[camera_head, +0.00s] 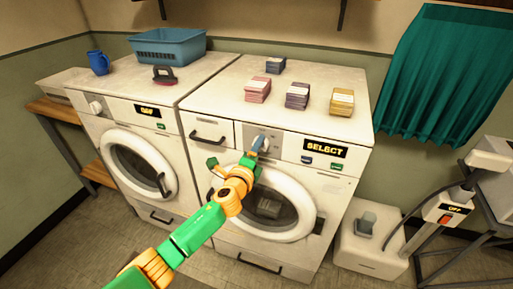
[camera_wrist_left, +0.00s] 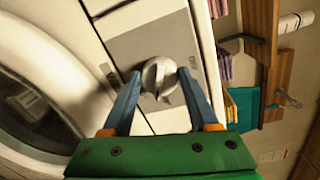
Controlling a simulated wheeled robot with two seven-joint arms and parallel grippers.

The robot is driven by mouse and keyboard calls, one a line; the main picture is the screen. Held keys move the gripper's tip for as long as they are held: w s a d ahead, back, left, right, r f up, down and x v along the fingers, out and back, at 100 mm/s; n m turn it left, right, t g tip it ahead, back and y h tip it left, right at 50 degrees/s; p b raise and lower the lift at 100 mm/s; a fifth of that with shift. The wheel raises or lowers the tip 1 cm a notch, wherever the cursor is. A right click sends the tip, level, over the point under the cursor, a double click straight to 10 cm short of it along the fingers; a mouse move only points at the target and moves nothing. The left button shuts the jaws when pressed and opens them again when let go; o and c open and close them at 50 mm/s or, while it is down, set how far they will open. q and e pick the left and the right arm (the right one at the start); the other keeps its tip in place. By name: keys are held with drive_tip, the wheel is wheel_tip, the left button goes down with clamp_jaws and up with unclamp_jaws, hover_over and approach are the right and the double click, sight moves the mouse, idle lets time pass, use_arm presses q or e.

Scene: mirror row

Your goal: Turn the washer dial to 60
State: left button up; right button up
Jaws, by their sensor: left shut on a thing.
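The washer dial (camera_wrist_left: 158,78) is a round silver knob on a grey panel. In the left wrist view it sits between the two blue fingers of my left gripper (camera_wrist_left: 155,90), which is shut on it. In the head view my left gripper (camera_head: 257,143) reaches the control panel of the right washer (camera_head: 285,115), and its fingers partly cover the dial. The washer's display (camera_head: 324,148) reads SELECT. The dial's number marks are too small to read. My right gripper is in neither view.
Several stacks of packs (camera_head: 297,96) lie on the washer top. A second washer (camera_head: 120,115) stands at left, with a blue basket (camera_head: 168,48), a brush-like item (camera_head: 164,75) and a blue jug (camera_head: 98,62). A white box (camera_head: 372,240) stands on the floor at right.

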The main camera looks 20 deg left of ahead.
use_arm(q)
drive_tip(key=m, duration=0.6)
drive_tip(key=shift+d+y, duration=0.1)
drive_tip(key=shift+y, duration=0.2)
drive_tip(key=shift+m, duration=0.3)
drive_tip(key=o, duration=1.4)
drive_tip(key=s+p, duration=0.1)
drive_tip(key=s, duration=0.6)
drive_tip(key=shift+d+r+p, duration=0.15)
drive_tip(key=shift+p, duration=0.25)
